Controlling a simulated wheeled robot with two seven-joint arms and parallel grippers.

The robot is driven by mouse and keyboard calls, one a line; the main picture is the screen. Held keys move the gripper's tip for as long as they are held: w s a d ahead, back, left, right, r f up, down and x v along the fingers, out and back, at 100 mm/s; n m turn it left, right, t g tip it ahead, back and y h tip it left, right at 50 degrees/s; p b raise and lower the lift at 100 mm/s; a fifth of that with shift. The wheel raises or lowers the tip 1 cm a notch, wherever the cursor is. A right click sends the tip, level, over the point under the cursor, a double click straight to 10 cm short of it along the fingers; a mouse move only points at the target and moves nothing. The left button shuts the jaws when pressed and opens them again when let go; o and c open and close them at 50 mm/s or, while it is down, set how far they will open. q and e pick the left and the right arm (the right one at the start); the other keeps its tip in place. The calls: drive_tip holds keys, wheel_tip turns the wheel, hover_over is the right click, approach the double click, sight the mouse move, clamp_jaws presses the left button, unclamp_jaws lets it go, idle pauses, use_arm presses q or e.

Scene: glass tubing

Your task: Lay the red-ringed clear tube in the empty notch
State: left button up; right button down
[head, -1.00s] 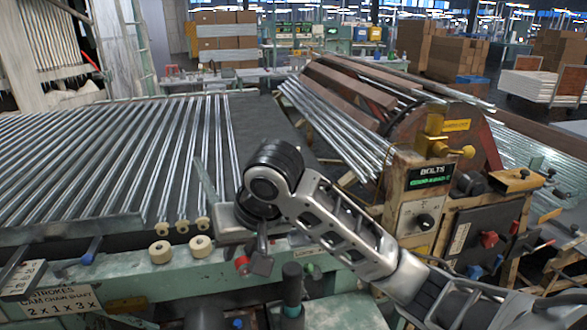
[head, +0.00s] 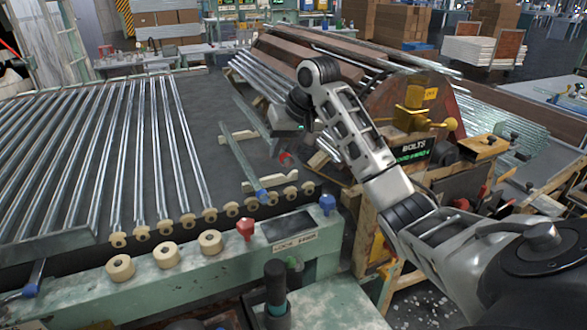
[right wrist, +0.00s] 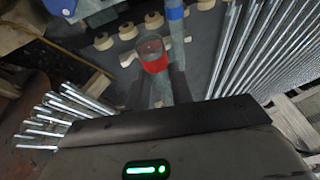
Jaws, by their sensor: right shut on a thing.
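My right gripper (head: 290,128) is shut on the red-ringed clear tube (head: 254,113) and holds it slanting over the dark bed. Its red ring (head: 285,158) shows just below the gripper. In the right wrist view the red-ringed end (right wrist: 152,56) sticks out past the dark gripper body. A blue-ringed clear tube (head: 241,158) lies to the left of the held tube, its ringed end by the front row of notched tan supports (head: 232,208). Several of these supports look empty. The gap between the held tube and the supports cannot be judged. My left gripper is not in view.
Long metal rods (head: 125,150) fill the bed's left side. Tan rollers (head: 166,255), a red knob (head: 246,228) and a blue knob (head: 327,203) stand along the green front edge. A rod bundle (head: 262,78) borders the right.

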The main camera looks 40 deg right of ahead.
hover_over(295, 186)
drive_tip(key=f, duration=0.4)
drive_tip(key=shift+a+f, duration=0.1)
drive_tip(key=shift+a, duration=0.2)
drive_tip(key=f, duration=0.1)
drive_tip(key=f+p, duration=0.1)
drive_tip(key=f, duration=0.1)
drive_tip(key=shift+d+f, duration=0.1)
drive_tip(key=shift+d, duration=0.25)
drive_tip(key=shift+f, duration=0.5)
drive_tip(key=shift+f, duration=0.1)
drive_tip(key=c, duration=1.2)
unclamp_jaws()
drive_tip(key=shift+c, duration=0.2)
